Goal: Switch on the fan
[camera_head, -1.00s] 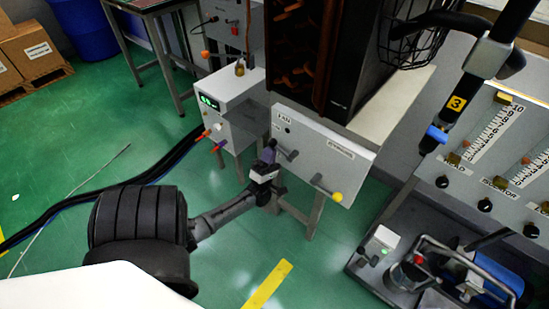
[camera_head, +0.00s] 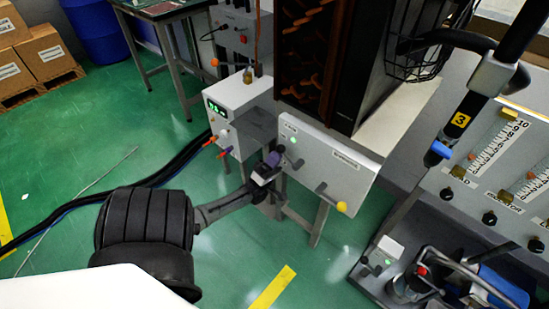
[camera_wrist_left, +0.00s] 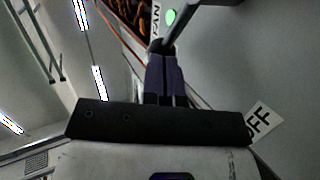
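The light-grey panel (camera_head: 325,160) carries a label beginning "FAN" at its upper left. Its round lamp (camera_head: 293,140) glows green; the lamp (camera_wrist_left: 170,16) also shows in the left wrist view. A short grey fan lever (camera_head: 298,163) sits below the lamp. My left gripper (camera_head: 270,161) is at the panel's left end, close to this lever. In the left wrist view its purple fingers (camera_wrist_left: 165,75) are together, with their tips at the grey lever (camera_wrist_left: 178,22). Whether they touch it is unclear. An "OFF" label (camera_wrist_left: 258,122) shows on the right. My right gripper is not in view.
A second lever with a yellow knob (camera_head: 341,206) is at the panel's lower right. A white box with a green display (camera_head: 216,108) and cables stands left. A flowmeter board (camera_head: 500,165) and pump equipment (camera_head: 420,275) stand right. Green floor is free in front.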

